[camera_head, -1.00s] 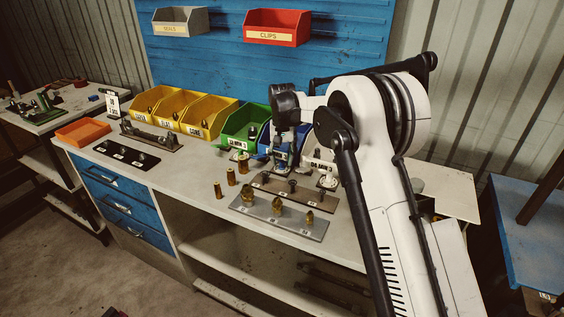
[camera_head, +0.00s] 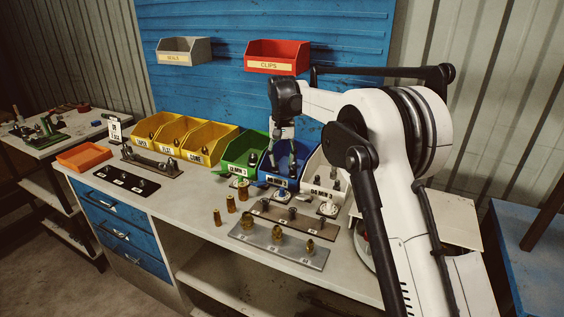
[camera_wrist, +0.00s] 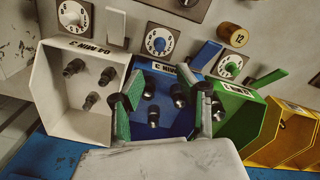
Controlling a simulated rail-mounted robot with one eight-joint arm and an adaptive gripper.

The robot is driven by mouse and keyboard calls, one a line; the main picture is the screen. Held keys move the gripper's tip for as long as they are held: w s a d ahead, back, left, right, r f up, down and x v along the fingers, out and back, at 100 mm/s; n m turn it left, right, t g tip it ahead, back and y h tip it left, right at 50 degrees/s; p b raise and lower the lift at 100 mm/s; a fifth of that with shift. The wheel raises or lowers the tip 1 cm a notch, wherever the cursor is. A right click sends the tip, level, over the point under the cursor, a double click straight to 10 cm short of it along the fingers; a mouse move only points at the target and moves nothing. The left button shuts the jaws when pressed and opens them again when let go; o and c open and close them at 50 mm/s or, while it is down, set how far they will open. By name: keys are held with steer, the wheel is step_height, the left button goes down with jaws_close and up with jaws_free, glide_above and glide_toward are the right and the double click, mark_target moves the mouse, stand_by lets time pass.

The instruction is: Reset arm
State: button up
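My gripper (camera_head: 282,160) hangs above the blue bin (camera_head: 275,176), pointing down, at the end of my raised arm. In the wrist view my gripper (camera_wrist: 164,108) shows two fingers with green pads spread apart, with nothing held between them. The blue bin (camera_wrist: 173,88) lies beneath the fingers, and several dark fittings (camera_wrist: 153,115) show inside it. Whether the fingertips reach below the bin's rim is hard to tell.
A white bin (camera_head: 313,178) and a green bin (camera_head: 237,155) flank the blue one. Yellow bins (camera_head: 203,140) stand further left. Brass fittings sit on a grey plate (camera_head: 262,244) in front. A red clips bin (camera_head: 277,56) hangs above on the blue wall panel.

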steer(key=s+d+r+t, duration=0.2)
steer(key=s+d+r, duration=0.5)
steer(key=s, duration=0.3)
steer(key=s+d+r+t, duration=0.1)
steer(key=s+d+r, duration=0.7)
steer(key=s, duration=0.2)
steer(key=s+d+f+t, duration=0.1)
steer(key=s+d+f, duration=0.2)
steer(key=s, duration=0.6)
steer(key=s+d+f+t, duration=0.1)
steer(key=s+d+f, duration=0.2)
steer(key=s, duration=0.6)
steer(key=s+d+f+t, duration=0.2)
steer(key=s+d+f, duration=0.1)
steer(key=s, duration=0.5)
steer(key=shift+s+f+m, duration=0.25)
steer(key=shift+s+m, duration=0.15)
